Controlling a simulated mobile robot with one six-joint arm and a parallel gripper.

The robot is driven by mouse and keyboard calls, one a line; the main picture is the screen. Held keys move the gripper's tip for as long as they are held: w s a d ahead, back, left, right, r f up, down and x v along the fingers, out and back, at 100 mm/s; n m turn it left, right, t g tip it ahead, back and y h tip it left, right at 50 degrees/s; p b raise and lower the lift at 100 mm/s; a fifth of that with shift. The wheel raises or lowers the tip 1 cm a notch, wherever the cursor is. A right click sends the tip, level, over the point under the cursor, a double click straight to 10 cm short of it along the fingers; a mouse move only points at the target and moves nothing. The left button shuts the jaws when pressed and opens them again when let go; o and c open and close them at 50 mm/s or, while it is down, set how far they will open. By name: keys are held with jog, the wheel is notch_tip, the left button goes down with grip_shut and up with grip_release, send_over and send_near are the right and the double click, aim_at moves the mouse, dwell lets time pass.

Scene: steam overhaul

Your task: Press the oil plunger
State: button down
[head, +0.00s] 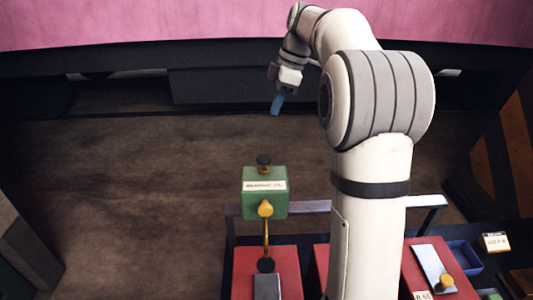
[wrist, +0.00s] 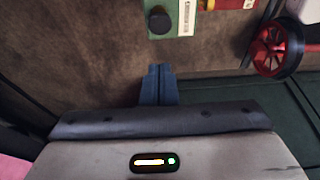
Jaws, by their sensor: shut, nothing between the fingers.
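A green oil box (head: 265,203) with a white label, which seems to read "BEARING OIL", stands in the lower middle of the head view. A black round knob (head: 263,159) sits on its top and looks like the plunger. A brass knob (head: 265,209) is on its near face. In the wrist view, the black knob (wrist: 160,20) and part of the green box (wrist: 183,30) show at the top edge. My gripper (head: 276,107) has blue fingers and is shut and empty, beyond the box in the head view. In the wrist view, my gripper (wrist: 159,68) is apart from the knob.
A red wheel (wrist: 277,48) is at the upper right of the wrist view. Red blocks (head: 240,275), a grey rail (head: 300,207), a blue tray (head: 465,256) and a small labelled box (head: 494,242) are at the front. Brown floor (head: 130,170) lies open to the left.

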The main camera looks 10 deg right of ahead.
jog(key=shift+f, duration=0.1)
jog(key=p, duration=0.3)
send_near(266, 158)
jog(key=x, duration=0.3)
jog(key=a+x, duration=0.1)
jog(key=x, duration=0.1)
jog(key=shift+w+a+f, duration=0.1)
jog(key=shift+w+a, duration=0.1)
jog(key=shift+w, duration=0.15)
jog(key=shift+f, duration=0.6)
notch_tip(266, 158, down, 3)
jog(key=b, duration=0.3)
jog(key=shift+s, duration=0.1)
